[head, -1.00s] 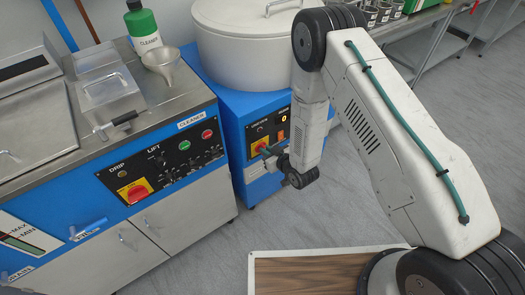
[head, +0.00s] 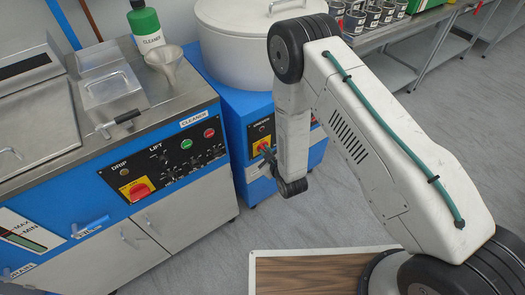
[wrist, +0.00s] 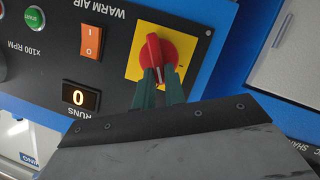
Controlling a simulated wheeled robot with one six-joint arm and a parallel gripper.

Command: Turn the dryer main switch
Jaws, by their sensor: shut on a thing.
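The dryer main switch is a red rotary knob (wrist: 158,46) on a yellow plate (wrist: 136,68) in the wrist view. Its raised grip runs roughly up and down in the picture. My gripper (wrist: 157,78) has its two teal fingers closed on the lower end of that grip. In the head view my gripper (head: 268,153) is at the front panel of the blue dryer (head: 232,110), which has a pale round drum (head: 245,55) on top. My arm hides part of the panel there.
The wrist view shows an orange rocker switch (wrist: 90,40), a green start button (wrist: 35,18) and a runs display reading 0 (wrist: 79,97). In the head view the cleaner unit (head: 165,120), with its own red-and-yellow switch (head: 138,189), stands left.

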